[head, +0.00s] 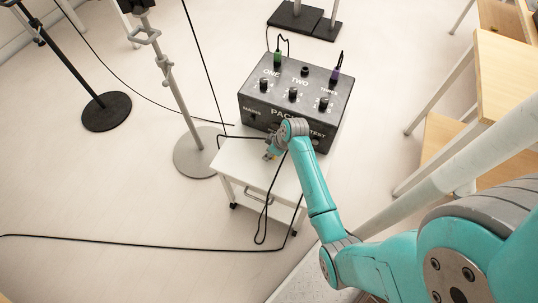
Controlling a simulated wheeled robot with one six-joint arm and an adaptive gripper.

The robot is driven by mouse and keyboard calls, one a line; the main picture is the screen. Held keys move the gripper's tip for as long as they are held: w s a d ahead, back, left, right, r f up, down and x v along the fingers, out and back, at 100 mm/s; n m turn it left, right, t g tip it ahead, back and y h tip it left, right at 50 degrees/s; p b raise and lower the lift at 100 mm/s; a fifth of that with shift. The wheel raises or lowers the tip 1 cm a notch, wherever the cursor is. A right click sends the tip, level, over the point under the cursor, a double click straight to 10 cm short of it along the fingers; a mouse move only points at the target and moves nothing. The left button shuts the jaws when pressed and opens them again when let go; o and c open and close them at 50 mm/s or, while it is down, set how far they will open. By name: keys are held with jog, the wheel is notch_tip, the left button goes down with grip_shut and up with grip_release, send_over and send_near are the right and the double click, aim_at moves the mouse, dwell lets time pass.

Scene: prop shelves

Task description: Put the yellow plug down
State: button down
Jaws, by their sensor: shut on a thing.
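My gripper (270,154) is in the head view, low over the front left part of a small white wheeled table. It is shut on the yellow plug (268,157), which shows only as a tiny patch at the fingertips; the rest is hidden. A black cable hangs by the gripper and loops down past the table's front edge. I cannot tell whether the plug touches the tabletop. The white table (233,160) carries a black box (259,100) marked ONE, TWO and THREE, behind my gripper.
A green plug (277,58) is at ONE and a purple plug (336,74) at THREE; the TWO socket (304,70) looks empty. Stands with round bases (190,158) are at the left. Black cable (130,240) lies on the floor. Wooden furniture (500,75) is at the right.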

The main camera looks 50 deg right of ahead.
jog(key=shift+f, duration=0.95)
jog(key=shift+f, duration=0.15)
jog(key=c, duration=0.9)
grip_release()
jog(key=shift+o, duration=0.2)
